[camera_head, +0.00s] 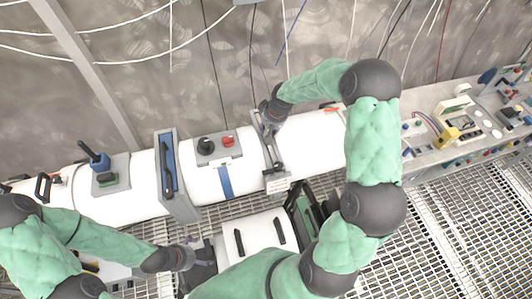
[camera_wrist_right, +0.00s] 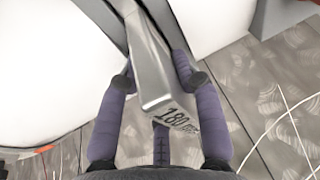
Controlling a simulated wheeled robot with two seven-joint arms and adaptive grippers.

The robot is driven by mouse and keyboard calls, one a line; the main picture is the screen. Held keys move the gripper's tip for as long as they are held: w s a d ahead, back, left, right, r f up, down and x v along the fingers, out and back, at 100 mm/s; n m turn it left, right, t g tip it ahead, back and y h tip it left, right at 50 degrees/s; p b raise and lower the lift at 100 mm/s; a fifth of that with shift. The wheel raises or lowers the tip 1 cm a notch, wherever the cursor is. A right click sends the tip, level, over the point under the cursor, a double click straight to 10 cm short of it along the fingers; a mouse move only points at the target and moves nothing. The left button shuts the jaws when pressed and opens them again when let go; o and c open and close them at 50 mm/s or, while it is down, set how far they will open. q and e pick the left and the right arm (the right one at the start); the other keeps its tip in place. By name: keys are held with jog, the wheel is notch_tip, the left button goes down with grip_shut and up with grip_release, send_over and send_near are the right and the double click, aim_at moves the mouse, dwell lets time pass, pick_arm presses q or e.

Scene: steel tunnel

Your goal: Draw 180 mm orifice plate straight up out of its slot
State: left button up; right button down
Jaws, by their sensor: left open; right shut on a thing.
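The 180 mm orifice plate shows in the right wrist view as a grey metal bar (camera_wrist_right: 152,75), its end face lettered "180" and partly cut off by shading. My right gripper (camera_head: 268,126) is shut on this bar, one purple finger on each side. In the head view the hand is at the back end of a grey flange slot (camera_head: 274,168) across the white pipe. The plate's lower part is hidden, so I cannot tell how deep it sits. My left gripper (camera_head: 194,255) is open and empty in front of the pipe, well apart from the slot.
The white pipe (camera_head: 110,205) runs across the view. A blue-faced plate (camera_head: 168,170) stands in a frame left of the slot. A cluttered bench (camera_head: 450,125) is at right; grating floor lies in front.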

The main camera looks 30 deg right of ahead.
jog(key=shift+r+p, duration=1.65)
jog(key=shift+r, duration=2.1)
jog(key=shift+r+p, duration=1.7)
jog(key=shift+r, duration=1.75)
notch_tip(320, 180, up, 7)
jog(key=p, duration=0.2)
jog(key=shift+p, duration=0.35)
